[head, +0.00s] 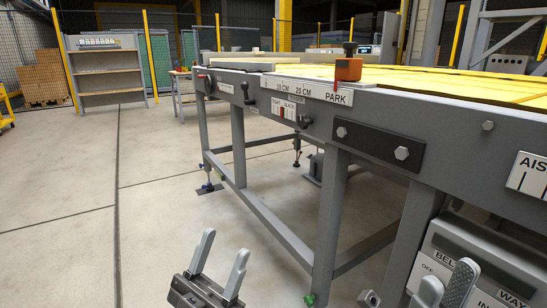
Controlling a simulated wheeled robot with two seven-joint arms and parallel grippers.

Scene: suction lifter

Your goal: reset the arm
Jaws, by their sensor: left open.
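The task's arm cannot be told for certain from this view. An orange block with a black knob (348,68) sits on the grey machine frame's top edge, above the word PARK on a scale plate (300,91). Below the plate is a small label with a red mark (283,112), with a black knob (304,121) at its right and a black lever (247,95) further left. My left gripper (224,243) is open and empty, low in front of the frame. My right gripper (447,272) is at the bottom right, fingertips apart, its lower part cut off, in front of a control box.
The control box (480,245) hangs under the frame at the right, its labels partly hidden. Frame legs (329,225) and a lower crossbar (268,230) stand close to my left gripper. Open concrete floor (75,225) lies to the left, with a grey shelf (107,73) behind.

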